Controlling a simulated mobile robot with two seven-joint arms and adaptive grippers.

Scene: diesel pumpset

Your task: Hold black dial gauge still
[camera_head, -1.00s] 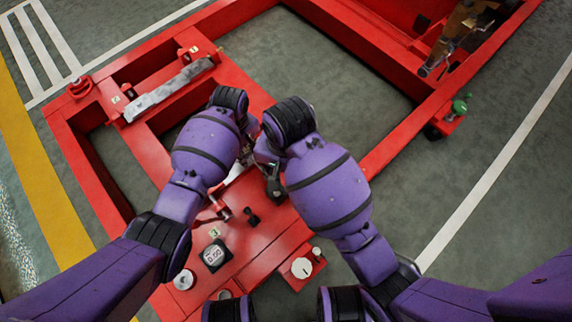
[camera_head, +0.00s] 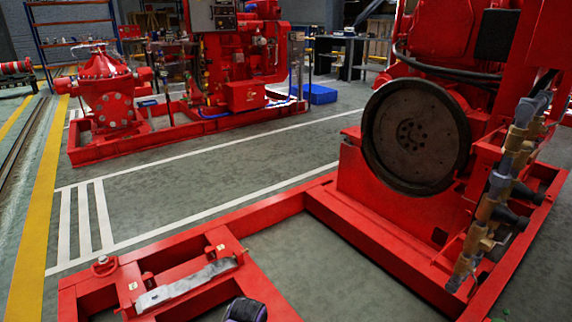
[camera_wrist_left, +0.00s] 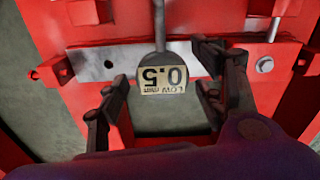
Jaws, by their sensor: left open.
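In the left wrist view a dark, round-bodied gauge (camera_wrist_left: 161,63) hangs below a grey stem. Its pale label reads "0.5" and "LOW min" upside down. My left gripper (camera_wrist_left: 163,88) is open, with one dark finger on each side of the gauge. A gap shows between the gauge and the right finger. The head view does not show the gauge or either gripper's fingers. My right gripper is not in view.
A metal bar (camera_wrist_left: 100,61) on red framework lies behind the gauge. In the head view a red base frame (camera_head: 270,216) spans the foreground, with a grey bar (camera_head: 187,284) on it. A large red engine (camera_head: 455,50) stands at right. Open grey floor lies between.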

